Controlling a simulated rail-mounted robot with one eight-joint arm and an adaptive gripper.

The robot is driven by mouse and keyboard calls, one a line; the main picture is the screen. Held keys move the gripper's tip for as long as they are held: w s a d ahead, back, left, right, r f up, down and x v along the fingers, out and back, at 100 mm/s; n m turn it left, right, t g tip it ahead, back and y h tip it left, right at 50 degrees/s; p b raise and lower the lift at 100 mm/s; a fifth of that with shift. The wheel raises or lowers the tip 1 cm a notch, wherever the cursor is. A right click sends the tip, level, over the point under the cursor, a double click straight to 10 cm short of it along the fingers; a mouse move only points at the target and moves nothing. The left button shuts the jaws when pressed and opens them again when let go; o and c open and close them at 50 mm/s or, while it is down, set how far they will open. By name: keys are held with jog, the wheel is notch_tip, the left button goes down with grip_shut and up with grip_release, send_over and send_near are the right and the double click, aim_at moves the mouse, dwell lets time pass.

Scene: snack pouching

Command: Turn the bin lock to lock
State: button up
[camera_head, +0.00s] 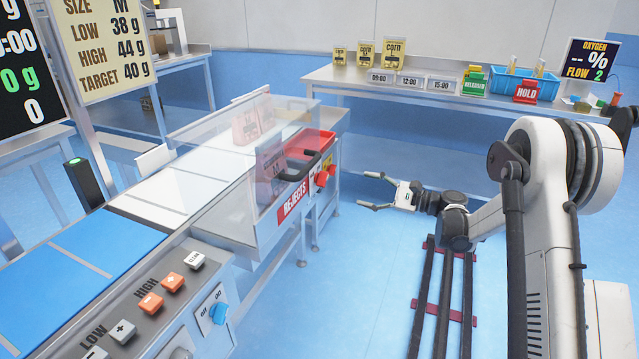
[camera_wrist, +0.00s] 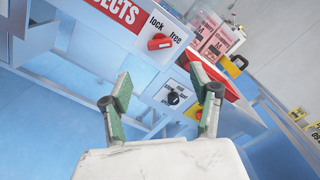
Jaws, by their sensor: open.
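The bin lock is a red knob (camera_wrist: 160,42) on a white plate marked "lock" and "free", beside the red REJECTS label in the wrist view. Its bar lies roughly level in that picture, one end toward "free". In the head view, a red knob (camera_head: 322,179) shows on the end of the rejects housing. The red rejects bin (camera_head: 325,139) with a dark handle sits inside the clear housing. My gripper (camera_head: 375,190) is open and empty, to the right of the housing and apart from it. In the wrist view its fingers (camera_wrist: 166,86) are spread below the knob.
A black rotary knob (camera_wrist: 174,98) on a white plate sits below the red knob. The conveyor and clear guard (camera_head: 225,185) are left of my arm. A back table (camera_head: 345,75) holds pouches, signs and a blue tray (camera_head: 520,84). The floor around my gripper is clear.

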aim_at(325, 180)
jog(key=b+x, duration=0.2)
jog(key=x, duration=1.1)
jog(key=shift+w+a, duration=0.1)
jog(key=shift+a, duration=0.25)
jog(key=shift+c, duration=0.5)
jog(key=c, duration=1.1)
jog(key=shift+o, duration=0.2)
